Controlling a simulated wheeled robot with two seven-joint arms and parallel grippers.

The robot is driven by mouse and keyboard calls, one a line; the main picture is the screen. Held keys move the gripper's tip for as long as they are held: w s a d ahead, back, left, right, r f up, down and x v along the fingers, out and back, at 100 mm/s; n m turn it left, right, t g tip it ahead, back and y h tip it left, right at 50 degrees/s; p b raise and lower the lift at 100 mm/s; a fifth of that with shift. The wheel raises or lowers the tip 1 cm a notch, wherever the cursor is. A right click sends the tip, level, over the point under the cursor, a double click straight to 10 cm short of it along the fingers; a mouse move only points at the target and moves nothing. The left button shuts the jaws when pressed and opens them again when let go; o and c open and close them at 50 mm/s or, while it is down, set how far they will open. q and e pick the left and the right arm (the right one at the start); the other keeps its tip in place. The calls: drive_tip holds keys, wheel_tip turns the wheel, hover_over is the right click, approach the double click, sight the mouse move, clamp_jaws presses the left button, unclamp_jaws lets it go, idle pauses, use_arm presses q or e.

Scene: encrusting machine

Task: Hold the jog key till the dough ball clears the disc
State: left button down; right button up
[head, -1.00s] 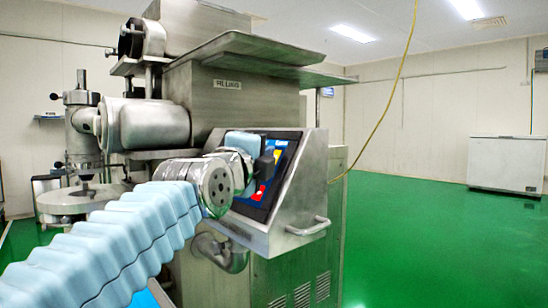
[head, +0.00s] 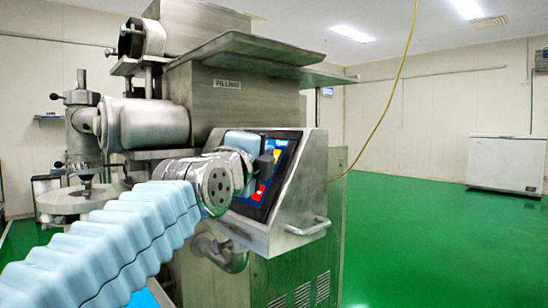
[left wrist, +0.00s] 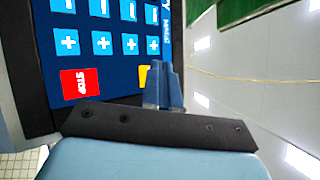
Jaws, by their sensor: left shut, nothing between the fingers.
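The encrusting machine's control panel (head: 284,165) is on the sloped steel box in the head view. In the left wrist view the panel (left wrist: 100,58) shows blue plus keys, a red STOP key (left wrist: 80,84) and a yellow key (left wrist: 145,76) partly hidden behind the fingers. My left gripper (head: 268,163) is at the panel face, shut and empty. Its fingertips (left wrist: 163,72) overlap the yellow key in the wrist view; I cannot tell if they touch it. The round disc (head: 62,203) is at left under the nozzle (head: 86,174). A dough ball cannot be made out there. My right gripper is out of view.
A steel handle (head: 309,227) sticks out below the panel. The steel hopper (head: 240,98) and its wide tray (head: 262,50) rise above. A yellow cable (head: 392,95) hangs at right. The green floor (head: 430,240) is clear up to a white chest (head: 504,163).

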use_arm(q)
drive_tip(key=shift+s+a+r, duration=0.35)
drive_tip(key=shift+a, duration=0.15)
drive_tip(key=shift+s+a+r+b, duration=0.5)
drive_tip(key=shift+s+a+r, duration=0.15)
drive_tip(key=shift+a, duration=0.25)
drive_tip(key=shift+s+a+r+b, duration=0.5)
drive_tip(key=shift+s+a+r, duration=0.15)
drive_tip(key=shift+a, duration=0.2)
